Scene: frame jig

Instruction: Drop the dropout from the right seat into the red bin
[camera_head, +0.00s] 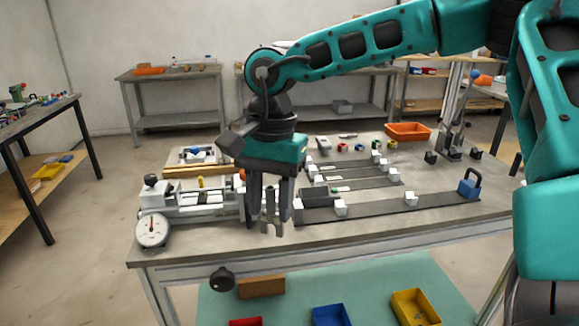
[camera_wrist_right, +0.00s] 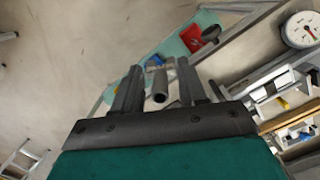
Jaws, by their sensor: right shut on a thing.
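My right gripper (camera_head: 269,219) hangs, fingers down, over the front edge area of the table. It is shut on a small grey metal part, the dropout (camera_head: 271,208), which shows between the fingers. In the right wrist view the dropout (camera_wrist_right: 160,84) has a round, hollow end facing the camera, between the two fingers. The red bin (camera_head: 246,322) is low under the table, cut off by the bottom of the head view. It also shows in the right wrist view (camera_wrist_right: 191,38), beyond the fingertips. My left gripper is not in view.
The table (camera_head: 400,237) carries a white jig (camera_head: 215,198), a dial gauge (camera_head: 152,230), dark rails with white blocks and a blue padlock-shaped block (camera_head: 469,186). On the lower shelf (camera_head: 375,280) are a blue bin (camera_head: 331,315) and a yellow bin (camera_head: 415,307). A black knob (camera_head: 222,279) sticks out in front.

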